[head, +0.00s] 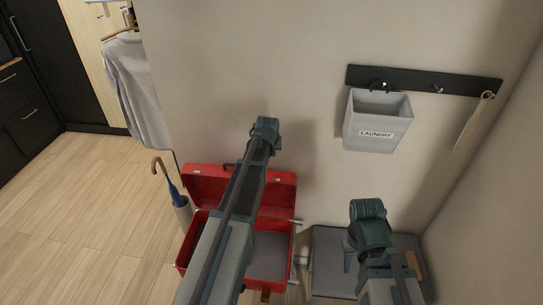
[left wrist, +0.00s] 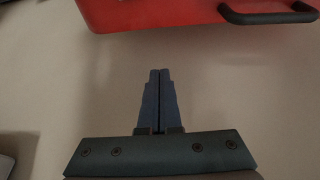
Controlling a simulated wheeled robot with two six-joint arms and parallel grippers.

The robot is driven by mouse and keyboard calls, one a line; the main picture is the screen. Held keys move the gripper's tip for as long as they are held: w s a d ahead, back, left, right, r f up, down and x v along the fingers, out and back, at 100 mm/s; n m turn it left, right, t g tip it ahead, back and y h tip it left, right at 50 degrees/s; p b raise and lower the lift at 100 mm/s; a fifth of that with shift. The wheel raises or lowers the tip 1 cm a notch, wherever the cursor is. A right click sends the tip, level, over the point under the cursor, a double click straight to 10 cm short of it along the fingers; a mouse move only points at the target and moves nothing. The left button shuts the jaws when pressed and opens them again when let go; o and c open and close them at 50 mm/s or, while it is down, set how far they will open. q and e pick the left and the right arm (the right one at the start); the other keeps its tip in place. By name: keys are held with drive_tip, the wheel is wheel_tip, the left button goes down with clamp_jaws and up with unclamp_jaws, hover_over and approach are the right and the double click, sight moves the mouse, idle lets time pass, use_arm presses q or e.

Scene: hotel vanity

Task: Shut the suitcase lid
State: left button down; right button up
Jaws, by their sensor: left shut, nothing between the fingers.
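The red suitcase (head: 190,251) stands open near the wall, with its lid (head: 283,188) raised at the back and a grey lining inside the base. My left arm reaches across the suitcase and over the lid's top edge, hiding the middle of both. The left gripper is hidden in the head view. In the left wrist view the left gripper (left wrist: 160,72) is shut and empty, against a plain pale surface. The red shell (left wrist: 165,12) with a black handle (left wrist: 268,14) lies ahead of the fingertips, apart from them. My right gripper (head: 351,262) is right of the suitcase; its fingers are unclear.
A grey bench (head: 327,244) stands right of the suitcase. A grey laundry bin (head: 376,122) hangs from a dark wall rail (head: 425,82). An umbrella stand (head: 183,213) is close on the left. The wooden floor (head: 90,215) farther left is clear.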

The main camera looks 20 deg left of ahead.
sight(272, 171)
use_arm(q)
drive_tip(key=f+b, duration=0.6)
drive_tip(key=f, duration=0.1)
drive_tip(key=shift+s+d, duration=0.1)
drive_tip(key=shift+s, duration=0.15)
drive_tip(key=shift+s, duration=0.1)
